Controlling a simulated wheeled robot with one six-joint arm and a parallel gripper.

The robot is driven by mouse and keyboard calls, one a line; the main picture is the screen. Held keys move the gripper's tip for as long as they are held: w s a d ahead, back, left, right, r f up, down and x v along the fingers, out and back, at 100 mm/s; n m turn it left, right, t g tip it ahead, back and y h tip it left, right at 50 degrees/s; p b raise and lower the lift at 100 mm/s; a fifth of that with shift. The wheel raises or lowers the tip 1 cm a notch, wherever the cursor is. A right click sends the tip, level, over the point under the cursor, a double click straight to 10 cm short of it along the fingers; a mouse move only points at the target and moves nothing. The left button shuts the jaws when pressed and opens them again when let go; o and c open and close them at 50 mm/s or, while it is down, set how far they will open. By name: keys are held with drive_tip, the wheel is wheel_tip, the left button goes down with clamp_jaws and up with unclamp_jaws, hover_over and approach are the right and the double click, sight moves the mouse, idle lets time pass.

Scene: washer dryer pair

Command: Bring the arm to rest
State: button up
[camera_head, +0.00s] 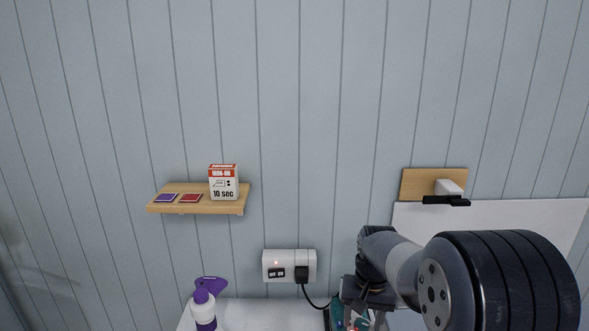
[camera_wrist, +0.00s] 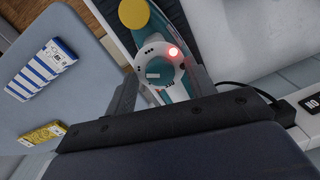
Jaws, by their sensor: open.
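My arm reaches down at the right of the head view, with my gripper (camera_head: 362,300) at the low end. In the wrist view my gripper (camera_wrist: 163,84) is open, its two dark fingers spread apart. A teal and white device (camera_wrist: 158,62), which looks like an iron, shows between and beyond the fingers. It has a round yellow part and a lit red light. I cannot tell whether the fingers touch it. In the head view only a bit of teal shows below my gripper at the bottom edge.
A wall shelf (camera_head: 186,209) holds an iron-on box (camera_head: 223,184) and two small patches. A socket (camera_head: 281,266) with a plugged black cord is on the wall. A purple-white spray bottle (camera_head: 205,304) stands lower left. A blue-striped packet (camera_wrist: 42,70) and yellow packet (camera_wrist: 42,133) lie left in the wrist view.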

drive_tip(key=n, duration=1)
drive_tip(key=shift+b, duration=0.4)
wheel_tip(320, 180, up, 11)
drive_tip(key=shift+w, duration=0.15)
drive_tip(key=shift+d+b, duration=0.1)
drive_tip(key=shift+b, duration=0.2)
